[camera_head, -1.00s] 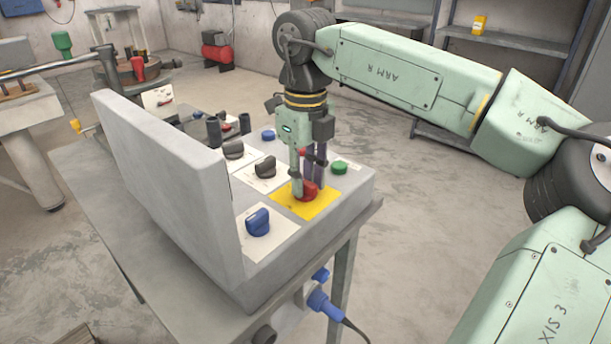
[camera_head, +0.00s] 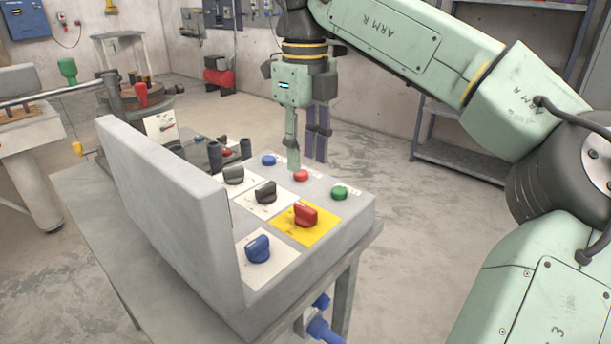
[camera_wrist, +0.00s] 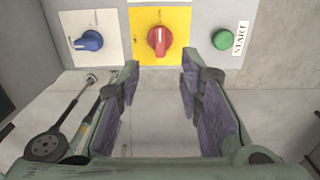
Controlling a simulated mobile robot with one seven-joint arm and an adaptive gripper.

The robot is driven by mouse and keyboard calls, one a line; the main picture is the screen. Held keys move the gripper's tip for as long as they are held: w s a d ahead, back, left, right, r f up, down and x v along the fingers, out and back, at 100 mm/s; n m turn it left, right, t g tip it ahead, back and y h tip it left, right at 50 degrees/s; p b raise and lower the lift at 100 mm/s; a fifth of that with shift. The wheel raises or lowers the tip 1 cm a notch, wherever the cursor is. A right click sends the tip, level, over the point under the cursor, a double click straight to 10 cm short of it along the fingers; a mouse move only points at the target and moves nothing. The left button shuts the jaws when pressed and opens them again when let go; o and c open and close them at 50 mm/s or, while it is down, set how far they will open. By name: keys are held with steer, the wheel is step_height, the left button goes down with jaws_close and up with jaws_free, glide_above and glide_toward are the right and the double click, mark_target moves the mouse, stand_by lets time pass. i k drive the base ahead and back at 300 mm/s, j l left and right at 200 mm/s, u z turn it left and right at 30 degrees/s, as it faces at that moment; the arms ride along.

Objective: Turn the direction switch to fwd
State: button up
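The control box (camera_head: 345,218) carries several rotary switches. A red knob (camera_head: 305,214) sits on a yellow plate, and a blue knob (camera_head: 257,248) on a white plate is in front of it. Two black knobs, one nearer (camera_head: 265,192) and one farther (camera_head: 233,175), sit on white plates. I cannot read which switch is for direction. My gripper (camera_head: 306,158) is open and empty, above the far side of the panel.
Green (camera_head: 339,192), red (camera_head: 300,175) and blue (camera_head: 268,160) push buttons line the panel's far edge. A tall grey panel (camera_head: 165,200) rises along the box's left side. The box stands on a metal table (camera_head: 85,205). Floor to the right is clear.

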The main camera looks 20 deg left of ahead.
mark_target(265, 193)
steer(key=k+l, duration=0.2)
steer(key=k, duration=0.25)
steer(key=k+l, duration=0.2)
steer(key=k, duration=0.3)
